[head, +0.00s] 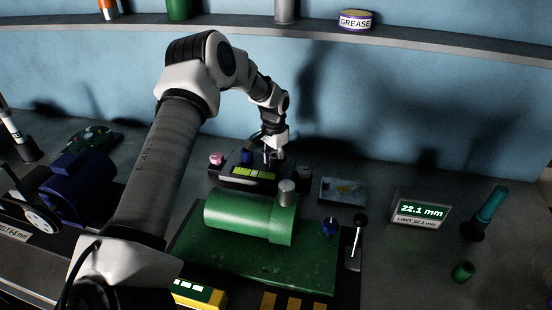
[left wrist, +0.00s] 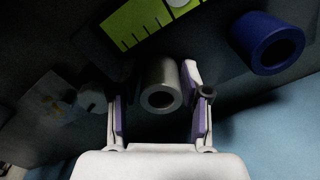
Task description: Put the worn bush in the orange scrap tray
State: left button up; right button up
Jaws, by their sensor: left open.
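No bush is marked as worn, so I cannot tell which it is. A grey hollow bush (left wrist: 161,76) stands between the two spread fingers of my left gripper (left wrist: 158,105), which is open. In the head view this gripper (head: 272,155) points down over a dark rack (head: 250,181) behind the green machine. A blue bush (left wrist: 268,43) is to the right in the wrist view; it also shows on the rack (head: 246,158) in the head view. A pink bush (head: 216,159) sits at the rack's left end. I see no orange scrap tray. My right gripper is out of view.
A green machine (head: 245,215) with a grey cylinder (head: 287,192) on top stands in front of the rack. A blue motor (head: 80,185) is at left. A display (head: 421,211) reads 22.1 mm. A teal-handled tool (head: 489,205) and a small green bush (head: 463,271) are at right.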

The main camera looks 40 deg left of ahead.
pick_arm(q)
jog(key=shift+s+a, duration=0.1)
jog(key=c, duration=0.9)
jog(key=shift+r, duration=0.1)
